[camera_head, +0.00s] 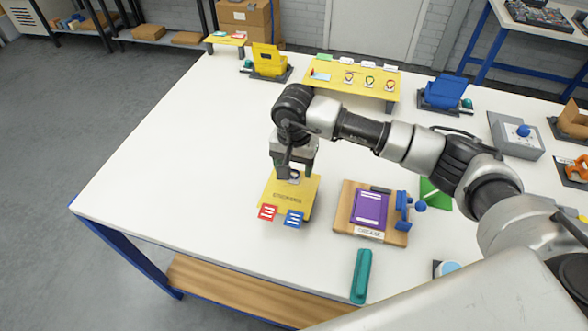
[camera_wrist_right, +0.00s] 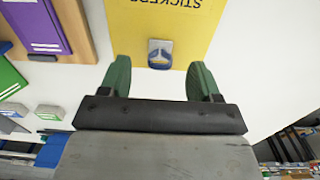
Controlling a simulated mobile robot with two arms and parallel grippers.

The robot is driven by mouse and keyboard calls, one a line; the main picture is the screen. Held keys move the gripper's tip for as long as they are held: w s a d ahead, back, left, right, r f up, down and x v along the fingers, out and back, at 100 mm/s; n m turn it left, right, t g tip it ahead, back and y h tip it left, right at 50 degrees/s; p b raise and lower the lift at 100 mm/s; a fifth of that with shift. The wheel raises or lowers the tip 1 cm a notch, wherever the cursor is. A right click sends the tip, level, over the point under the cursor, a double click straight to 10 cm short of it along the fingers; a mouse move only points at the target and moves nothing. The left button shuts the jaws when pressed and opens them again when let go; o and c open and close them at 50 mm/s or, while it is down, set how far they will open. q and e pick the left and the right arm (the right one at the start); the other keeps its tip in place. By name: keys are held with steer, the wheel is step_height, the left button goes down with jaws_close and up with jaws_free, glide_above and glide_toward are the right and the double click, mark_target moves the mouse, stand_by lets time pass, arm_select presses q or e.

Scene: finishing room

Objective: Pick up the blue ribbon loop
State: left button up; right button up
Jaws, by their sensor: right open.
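The blue ribbon loop (camera_wrist_right: 160,54) lies at the edge of the yellow stickers board (camera_wrist_right: 170,18) in the right wrist view, a small blue band with a pale middle. My right gripper (camera_wrist_right: 159,78) is open, its two green fingers apart, with the loop centred just beyond the gap between the tips. In the head view my right gripper (camera_head: 293,170) points down over the far edge of the yellow stickers board (camera_head: 289,208) and largely hides the loop. My left gripper is not in view.
A teal stapler-like object (camera_head: 361,276) lies nearer. The table's left side is clear.

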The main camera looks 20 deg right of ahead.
mark_target(294, 175)
steer(key=shift+f, duration=1.35)
steer(key=c, duration=1)
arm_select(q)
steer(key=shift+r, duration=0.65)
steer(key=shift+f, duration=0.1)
arm_select(e)
steer(key=shift+r, duration=0.15)
